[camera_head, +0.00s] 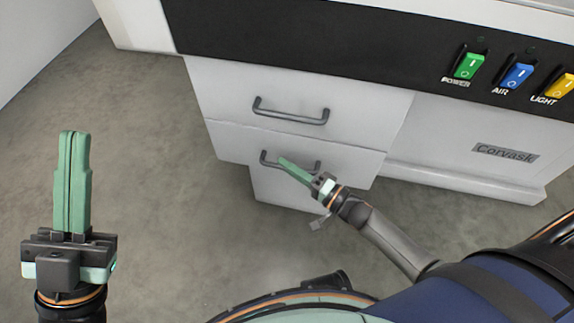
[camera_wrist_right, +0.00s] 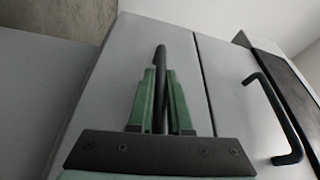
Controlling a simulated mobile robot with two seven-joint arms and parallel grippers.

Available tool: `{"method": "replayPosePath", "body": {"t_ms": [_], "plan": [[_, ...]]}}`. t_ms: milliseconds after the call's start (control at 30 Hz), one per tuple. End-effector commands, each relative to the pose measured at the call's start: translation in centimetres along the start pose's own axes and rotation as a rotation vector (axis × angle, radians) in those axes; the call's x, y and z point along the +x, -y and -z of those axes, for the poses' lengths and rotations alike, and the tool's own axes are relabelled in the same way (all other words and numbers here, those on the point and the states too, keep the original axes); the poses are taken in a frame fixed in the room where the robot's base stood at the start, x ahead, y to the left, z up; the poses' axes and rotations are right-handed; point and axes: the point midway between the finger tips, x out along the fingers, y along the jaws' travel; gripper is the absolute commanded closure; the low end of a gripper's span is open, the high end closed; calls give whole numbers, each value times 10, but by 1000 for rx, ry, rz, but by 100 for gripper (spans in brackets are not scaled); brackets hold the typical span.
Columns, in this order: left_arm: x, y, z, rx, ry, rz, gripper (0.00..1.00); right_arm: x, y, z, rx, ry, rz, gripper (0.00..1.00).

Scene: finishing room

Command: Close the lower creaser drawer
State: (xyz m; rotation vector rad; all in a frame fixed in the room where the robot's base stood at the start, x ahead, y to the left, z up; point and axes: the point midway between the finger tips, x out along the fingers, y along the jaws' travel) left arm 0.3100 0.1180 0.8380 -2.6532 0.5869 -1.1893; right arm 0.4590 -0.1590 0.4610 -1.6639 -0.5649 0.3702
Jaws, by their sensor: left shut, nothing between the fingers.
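The lower creaser drawer (camera_head: 235,143) is the light grey front below the upper drawer, with a dark bar handle (camera_head: 264,158). Its front looks level with the upper drawer front, with only a thin seam between them. My right gripper (camera_head: 281,161) is at this handle. In the right wrist view the handle (camera_wrist_right: 160,62) runs between the two green fingers (camera_wrist_right: 161,100), which sit close on both sides of it. Part of the handle is hidden by the fingers. My left gripper (camera_head: 70,135) is shut and empty, above the floor at the left, well away from the drawer.
The upper drawer (camera_head: 345,97) has its own dark handle (camera_head: 290,117), also in the right wrist view (camera_wrist_right: 282,115). Above is a dark panel with green, blue and yellow switches (camera_head: 517,76). The floor (camera_head: 150,170) to the left is clear.

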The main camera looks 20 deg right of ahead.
Motion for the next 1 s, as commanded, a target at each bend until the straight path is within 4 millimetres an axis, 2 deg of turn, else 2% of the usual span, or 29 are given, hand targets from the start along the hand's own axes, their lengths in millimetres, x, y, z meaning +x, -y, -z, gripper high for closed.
{"method": "replayPosePath", "body": {"t_ms": [33, 267, 567, 733, 1000], "plan": [[0, 0, 0, 1, 1, 0, 100, 0, -1, 7, -3, -13, -4, 78], [0, 0, -1, 2, 3, -1, 100, 0, 0, 4, -2, -8, -2, 54], [1, 0, 0, 1, 4, -2, 100, -3, 0, 3, -2, -4, -2, 54], [8, 4, 7, -5, 2, -1, 100, -27, 2, 3, -2, -4, -6, 54], [18, 10, 20, -17, -8, 2, 100, -87, 1, 3, -1, -4, -7, 54]]}}
